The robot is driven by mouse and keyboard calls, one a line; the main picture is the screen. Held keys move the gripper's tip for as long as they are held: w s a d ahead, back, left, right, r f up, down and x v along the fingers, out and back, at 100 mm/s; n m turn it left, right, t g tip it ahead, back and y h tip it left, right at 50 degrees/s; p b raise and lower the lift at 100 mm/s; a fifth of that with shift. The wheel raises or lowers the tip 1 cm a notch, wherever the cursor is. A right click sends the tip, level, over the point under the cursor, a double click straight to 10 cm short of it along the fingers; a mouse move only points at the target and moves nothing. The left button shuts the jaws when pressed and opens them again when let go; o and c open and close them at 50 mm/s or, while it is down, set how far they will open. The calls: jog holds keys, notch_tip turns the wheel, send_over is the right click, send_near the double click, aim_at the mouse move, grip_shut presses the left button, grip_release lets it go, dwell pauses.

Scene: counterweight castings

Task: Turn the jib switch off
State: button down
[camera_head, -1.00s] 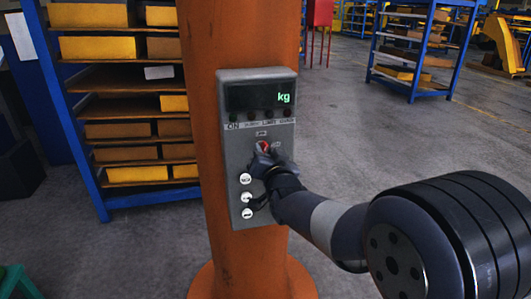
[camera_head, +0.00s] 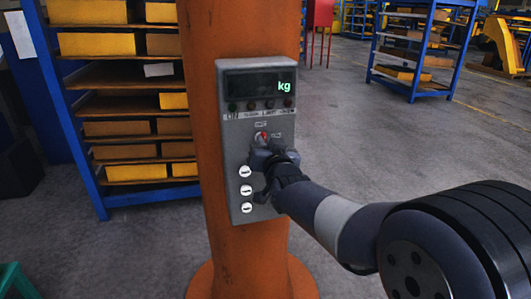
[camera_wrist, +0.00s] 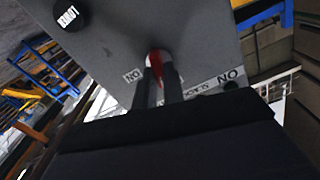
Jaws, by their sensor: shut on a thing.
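The grey control box (camera_head: 236,150) is mounted on the orange column, with a dark display reading "kg". The jib switch (camera_head: 264,136) has a red lever below the row of small lamps, near the box's middle. My gripper (camera_head: 264,148) is shut on this lever, its body just below it. In the wrist view, the two dark fingers of my gripper (camera_wrist: 161,80) stand on either side of the red lever (camera_wrist: 156,63). The fingers partly hide the lever, so its exact setting is hard to tell.
Three round white buttons (camera_head: 246,190) run down the box's left side, close to my gripper. The orange column (camera_head: 210,235) stands behind the box. A blue shelf rack (camera_head: 100,190) is at left. Open floor (camera_head: 400,150) lies at right.

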jog(key=shift+n+b, duration=0.9)
jog(key=shift+n, duration=0.5)
jog(key=c, duration=1.5)
grip_release()
jog(key=b+v, duration=0.2)
jog(key=v, duration=0.8)
jog(key=shift+s, duration=0.4)
